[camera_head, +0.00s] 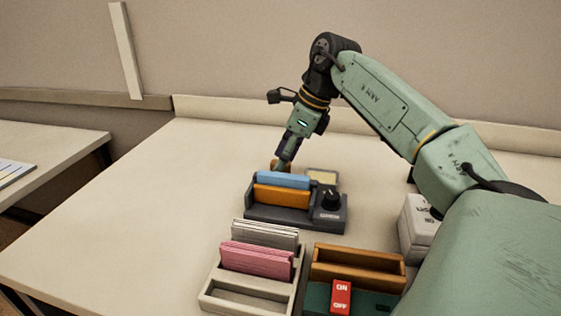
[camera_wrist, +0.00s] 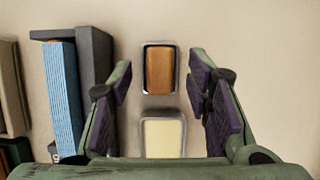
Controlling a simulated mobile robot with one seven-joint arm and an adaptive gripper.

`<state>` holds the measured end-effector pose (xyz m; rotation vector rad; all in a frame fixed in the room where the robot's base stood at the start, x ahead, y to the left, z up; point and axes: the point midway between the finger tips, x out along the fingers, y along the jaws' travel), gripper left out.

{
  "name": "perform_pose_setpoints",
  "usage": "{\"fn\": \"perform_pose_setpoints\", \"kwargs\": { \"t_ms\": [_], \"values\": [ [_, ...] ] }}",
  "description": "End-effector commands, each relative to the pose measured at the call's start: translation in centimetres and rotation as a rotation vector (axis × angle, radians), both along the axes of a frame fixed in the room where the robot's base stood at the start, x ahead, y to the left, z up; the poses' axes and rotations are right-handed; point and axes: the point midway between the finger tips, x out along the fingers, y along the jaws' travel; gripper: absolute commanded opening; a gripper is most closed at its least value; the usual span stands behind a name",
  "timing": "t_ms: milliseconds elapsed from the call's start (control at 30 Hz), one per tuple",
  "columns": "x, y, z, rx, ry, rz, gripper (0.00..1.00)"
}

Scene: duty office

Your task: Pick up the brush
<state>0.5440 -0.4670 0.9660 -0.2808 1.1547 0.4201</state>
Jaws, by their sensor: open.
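A small brown block with a dark and grey rim (camera_wrist: 160,70), which looks like the brush, lies on the table in the wrist view. My gripper (camera_wrist: 161,78) is open, with its purple-padded fingers on the left and right of the block and gaps on both sides. In the head view, my gripper (camera_head: 283,164) points down behind the card holder, and a brown bit of the block (camera_head: 274,164) shows beside the fingertips. The rest of it is hidden there. I cannot tell the exact height of the fingertips above the table.
A cream pad in a grey frame (camera_wrist: 163,137) lies close to the block. A dark holder (camera_head: 283,214) with blue and orange cards stands just in front. A pale card tray (camera_head: 236,301), wooden box (camera_head: 358,269) and white boxes (camera_head: 417,229) are nearer. The table's left side is clear.

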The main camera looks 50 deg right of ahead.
Motion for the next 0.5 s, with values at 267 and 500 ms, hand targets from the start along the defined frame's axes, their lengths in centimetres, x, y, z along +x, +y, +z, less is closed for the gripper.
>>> {"fn": "perform_pose_setpoints", "kwargs": {
  "t_ms": [267,500],
  "values": [
    [0.78,0.47,-2.04,0.0,-0.001,0.001,0.45],
    [0.75,0.47,-1.96,0.0,-0.001,0.002,0.38]
  ]
}}
